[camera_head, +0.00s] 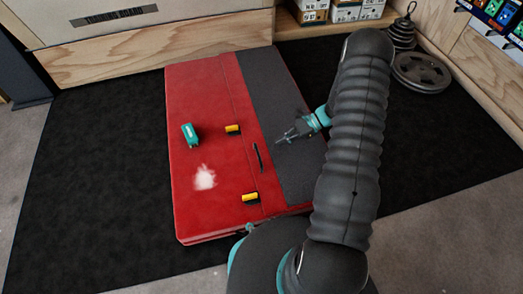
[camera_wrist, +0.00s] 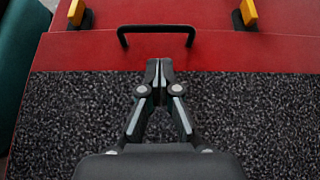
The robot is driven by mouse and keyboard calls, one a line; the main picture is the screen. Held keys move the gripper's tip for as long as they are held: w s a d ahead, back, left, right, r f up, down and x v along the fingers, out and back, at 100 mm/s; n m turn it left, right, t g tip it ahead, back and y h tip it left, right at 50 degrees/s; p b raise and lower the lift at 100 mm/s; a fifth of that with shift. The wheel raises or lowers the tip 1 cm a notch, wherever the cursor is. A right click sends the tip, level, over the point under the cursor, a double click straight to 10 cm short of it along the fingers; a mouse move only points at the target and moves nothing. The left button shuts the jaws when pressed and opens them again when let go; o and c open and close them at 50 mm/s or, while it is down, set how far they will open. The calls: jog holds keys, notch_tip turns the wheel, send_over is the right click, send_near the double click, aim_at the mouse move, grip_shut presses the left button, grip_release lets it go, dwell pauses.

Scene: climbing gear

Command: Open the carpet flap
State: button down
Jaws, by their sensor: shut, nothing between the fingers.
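A red pad (camera_head: 200,95) lies flat on the dark mat, with a grey carpet flap (camera_head: 262,88) along its right side. The carpet also fills much of the wrist view (camera_wrist: 260,125). The flap lies flat against the pad. A black handle (camera_head: 257,157) sits on the red strip beside the carpet and shows ahead of the fingers in the wrist view (camera_wrist: 155,30). My gripper (camera_head: 279,139) is over the carpet, right of the handle. Its fingertips (camera_wrist: 158,64) are shut and empty, apart from the handle.
Two yellow-and-black buckles (camera_head: 233,130) (camera_head: 250,198) sit left of the handle. A teal block (camera_head: 189,133) and a white powder patch (camera_head: 204,177) are on the red surface. Weight plates (camera_head: 421,72) lie at the back right. Dark mat (camera_head: 105,170) is clear on the left.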

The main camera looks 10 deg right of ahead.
aim_at(266, 157)
jog(key=shift+s+a, duration=0.1)
jog(key=shift+s, duration=0.05)
jog(key=shift+f, duration=0.2)
jog(key=b+x, duration=0.1)
jog(key=x, duration=0.6)
jog(key=shift+f, duration=0.15)
jog(key=shift+a+f, duration=0.3)
jog(key=shift+a, duration=0.35)
